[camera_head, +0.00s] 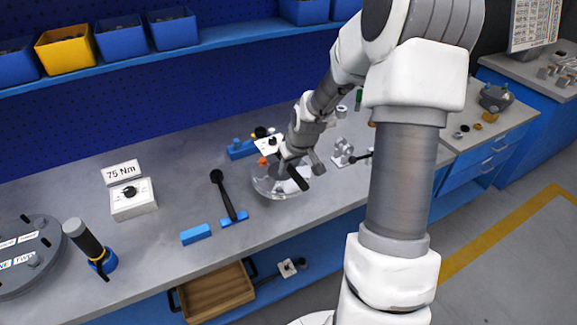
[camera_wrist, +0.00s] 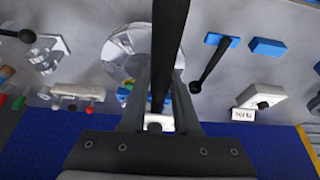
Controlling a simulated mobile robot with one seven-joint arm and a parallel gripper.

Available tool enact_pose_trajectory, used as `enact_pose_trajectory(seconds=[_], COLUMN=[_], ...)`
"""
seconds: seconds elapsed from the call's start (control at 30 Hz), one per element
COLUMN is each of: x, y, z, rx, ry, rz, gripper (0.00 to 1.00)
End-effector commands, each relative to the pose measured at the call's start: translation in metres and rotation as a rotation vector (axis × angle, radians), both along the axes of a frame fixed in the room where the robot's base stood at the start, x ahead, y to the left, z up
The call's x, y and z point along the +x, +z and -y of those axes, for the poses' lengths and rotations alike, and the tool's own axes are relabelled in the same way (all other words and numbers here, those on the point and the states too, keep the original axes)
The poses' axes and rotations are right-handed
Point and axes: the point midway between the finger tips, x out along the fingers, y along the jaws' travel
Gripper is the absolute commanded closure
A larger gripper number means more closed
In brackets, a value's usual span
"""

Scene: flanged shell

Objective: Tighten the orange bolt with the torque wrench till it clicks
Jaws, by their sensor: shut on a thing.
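My gripper (camera_head: 297,172) is over the round flanged shell (camera_head: 268,188), which is shiny and partly see-through. The shell also shows in the wrist view (camera_wrist: 118,50). The gripper is shut on a long black bar (camera_wrist: 168,45), which looks like the torque wrench handle. The bar runs up the middle of the wrist view between the fingers. Its dark end (camera_head: 299,180) shows beside the fingers in the head view. A small orange spot (camera_head: 262,161), possibly the orange bolt, is at the shell's left rim. The wrench's working end is hidden, so I cannot tell whether it touches the bolt.
A blue block (camera_head: 195,234), a white knob box (camera_head: 133,198) with a "75 Nm" sign (camera_head: 122,172), and a dark upright tool (camera_head: 88,243) stand farther left. Metal brackets (camera_head: 343,153) are to the right.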

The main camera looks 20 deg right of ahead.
Motion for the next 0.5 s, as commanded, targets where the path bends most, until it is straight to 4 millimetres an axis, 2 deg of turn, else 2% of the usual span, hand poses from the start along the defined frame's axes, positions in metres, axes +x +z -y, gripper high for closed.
enact_pose_trajectory(seconds=[0.5], x=[0.001], y=[-0.047], z=[0.0], rx=[-0.001], ry=[0.0], rz=[0.003], gripper=[1.0])
